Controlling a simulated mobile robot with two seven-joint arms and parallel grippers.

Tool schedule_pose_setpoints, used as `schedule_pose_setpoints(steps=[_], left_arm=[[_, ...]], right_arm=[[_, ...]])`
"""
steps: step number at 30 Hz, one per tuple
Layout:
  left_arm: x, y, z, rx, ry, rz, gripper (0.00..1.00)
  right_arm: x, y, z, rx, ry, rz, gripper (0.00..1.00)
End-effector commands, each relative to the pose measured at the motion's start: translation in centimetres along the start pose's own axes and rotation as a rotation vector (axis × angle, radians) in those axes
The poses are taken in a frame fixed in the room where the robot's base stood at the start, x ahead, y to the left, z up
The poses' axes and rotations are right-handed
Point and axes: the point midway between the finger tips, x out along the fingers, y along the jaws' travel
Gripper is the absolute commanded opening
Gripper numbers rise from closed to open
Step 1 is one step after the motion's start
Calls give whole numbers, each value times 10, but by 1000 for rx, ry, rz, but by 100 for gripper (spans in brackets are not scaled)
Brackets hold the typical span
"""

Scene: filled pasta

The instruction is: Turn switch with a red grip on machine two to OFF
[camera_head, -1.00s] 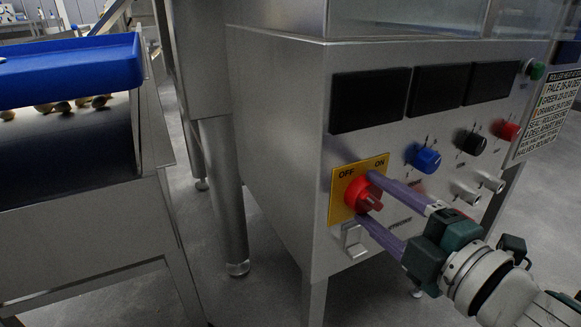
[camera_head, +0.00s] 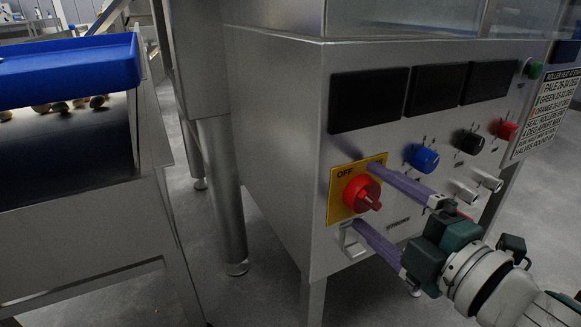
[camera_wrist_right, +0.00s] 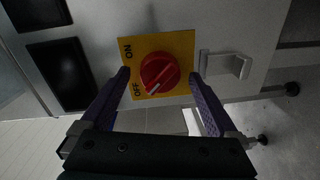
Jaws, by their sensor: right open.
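The red switch grip (camera_head: 361,193) sits on a yellow plate (camera_head: 338,208) at the left of the machine's front panel. The plate's OFF label is readable; a finger covers ON in the head view. My right gripper (camera_head: 363,194) is open, one finger above the grip and one below, apart from it. In the right wrist view the red grip (camera_wrist_right: 160,72) lies between the two fingers of my right gripper (camera_wrist_right: 159,74), with a gap on both sides. Its white mark slants toward the lower left, on the OFF side. My left gripper is not in view.
A metal handle (camera_head: 352,241) sticks out just below the plate, close to the lower finger. Blue (camera_head: 423,158), black (camera_head: 470,142) and red (camera_head: 503,130) knobs are right of the switch. A conveyor with a blue tray (camera_head: 70,70) stands at the left.

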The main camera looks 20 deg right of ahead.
Motion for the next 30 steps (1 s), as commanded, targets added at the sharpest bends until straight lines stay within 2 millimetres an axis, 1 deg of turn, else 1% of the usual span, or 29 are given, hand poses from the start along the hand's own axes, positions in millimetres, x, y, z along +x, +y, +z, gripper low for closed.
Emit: schedule_pose_setpoints(steps=[4, 12, 15, 18, 20, 30], left_arm=[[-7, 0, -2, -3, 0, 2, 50], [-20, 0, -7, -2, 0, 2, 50], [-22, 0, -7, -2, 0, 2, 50], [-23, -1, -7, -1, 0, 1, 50], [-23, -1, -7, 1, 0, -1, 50], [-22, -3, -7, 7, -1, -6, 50]], right_arm=[[-20, 1, 0, 2, -2, -3, 95], [-74, 2, 0, 0, -3, -4, 95], [-87, 1, 0, 2, -2, -2, 95], [-95, 1, 0, -1, -1, -1, 95], [-97, 1, 0, -1, 0, 0, 95], [-97, 0, 0, -1, 0, 0, 95]])
